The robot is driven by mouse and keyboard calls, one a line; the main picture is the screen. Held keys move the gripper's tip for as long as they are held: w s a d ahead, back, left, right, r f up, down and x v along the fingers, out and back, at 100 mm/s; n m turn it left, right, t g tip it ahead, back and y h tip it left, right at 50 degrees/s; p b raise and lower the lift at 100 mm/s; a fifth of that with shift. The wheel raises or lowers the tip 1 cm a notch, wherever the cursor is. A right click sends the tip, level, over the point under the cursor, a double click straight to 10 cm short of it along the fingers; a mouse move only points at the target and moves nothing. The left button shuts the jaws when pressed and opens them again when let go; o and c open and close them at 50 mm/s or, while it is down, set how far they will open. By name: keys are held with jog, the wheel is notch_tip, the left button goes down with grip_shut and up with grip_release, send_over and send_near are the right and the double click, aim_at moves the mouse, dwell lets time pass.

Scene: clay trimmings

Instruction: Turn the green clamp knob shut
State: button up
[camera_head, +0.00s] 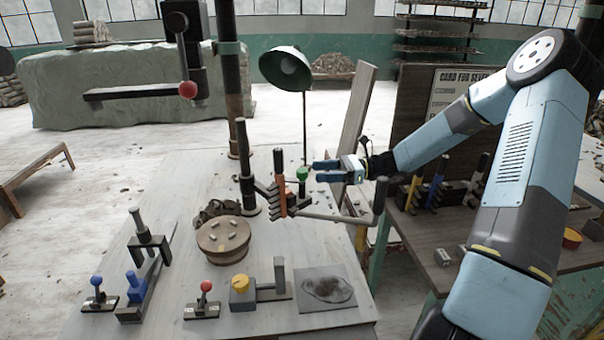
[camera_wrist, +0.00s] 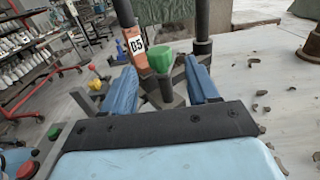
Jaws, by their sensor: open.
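The green clamp knob (camera_head: 302,174) stands on a dark stem beside an orange upright piece (camera_head: 280,180) on the table. In the wrist view the green knob (camera_wrist: 160,60) shows between the tips of my two blue fingers. The orange piece (camera_wrist: 135,48) behind it there bears the number 05. My gripper (camera_head: 317,171) reaches in from the right, with its fingers pointing left at the knob. The fingers are open, with a visible gap on each side of the knob's stem in the wrist view. I cannot tell the exact depth between fingertips and knob.
A grey bar (camera_head: 330,216) with an upright handle (camera_head: 380,195) runs below my gripper. A dark post (camera_head: 244,165) stands left of the clamp. A round wooden disc (camera_head: 223,238), a yellow knob (camera_head: 240,283) and red and blue levers stand nearer. A green lamp (camera_head: 286,68) rises behind.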

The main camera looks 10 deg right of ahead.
aim_at(302, 170)
jog(key=shift+a, duration=3.2)
jog(key=c, duration=0.9)
